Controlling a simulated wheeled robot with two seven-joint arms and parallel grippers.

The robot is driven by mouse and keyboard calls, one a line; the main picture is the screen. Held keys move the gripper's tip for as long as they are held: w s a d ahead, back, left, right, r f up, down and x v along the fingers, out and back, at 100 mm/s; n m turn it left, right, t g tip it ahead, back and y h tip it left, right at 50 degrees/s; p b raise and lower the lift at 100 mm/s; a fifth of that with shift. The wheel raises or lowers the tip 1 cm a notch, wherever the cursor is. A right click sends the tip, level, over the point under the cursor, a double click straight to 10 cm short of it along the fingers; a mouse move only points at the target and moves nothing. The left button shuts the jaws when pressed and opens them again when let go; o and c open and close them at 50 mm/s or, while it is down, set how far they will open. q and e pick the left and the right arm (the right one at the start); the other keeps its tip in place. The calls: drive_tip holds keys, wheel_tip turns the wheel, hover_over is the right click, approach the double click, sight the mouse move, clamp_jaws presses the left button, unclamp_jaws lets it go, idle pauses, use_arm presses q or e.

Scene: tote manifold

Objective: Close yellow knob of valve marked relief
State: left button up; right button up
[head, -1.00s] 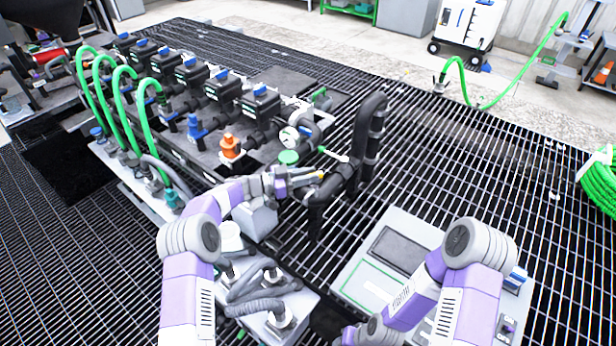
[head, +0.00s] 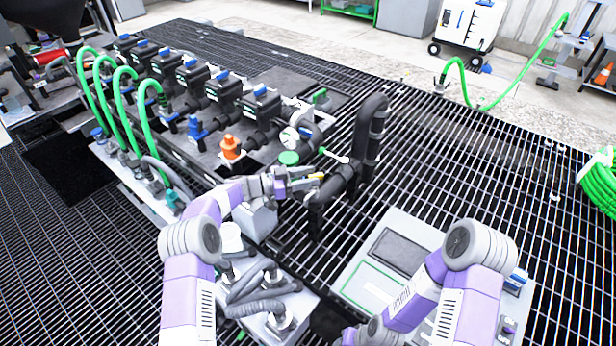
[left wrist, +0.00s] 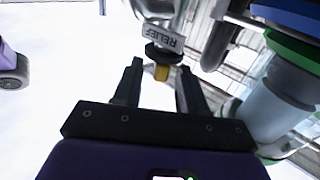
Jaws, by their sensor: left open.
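The relief valve carries a white label reading RELIEF (left wrist: 161,37), upside down in the left wrist view.
A thick black pipe (head: 372,125) rises just right of the left gripper. A green-capped fitting (head: 289,158) and a gauge (head: 289,137) stand close behind it. Grey hoses (head: 262,306) lie below the left arm. A grey panel (head: 398,247) lies to the right.

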use_arm(q)
drive_tip(key=p+v, duration=0.1)
drive_tip(key=v, duration=0.6)
drive_tip(key=shift+a+p, duration=0.2)
drive_tip(key=shift+p, duration=0.2)
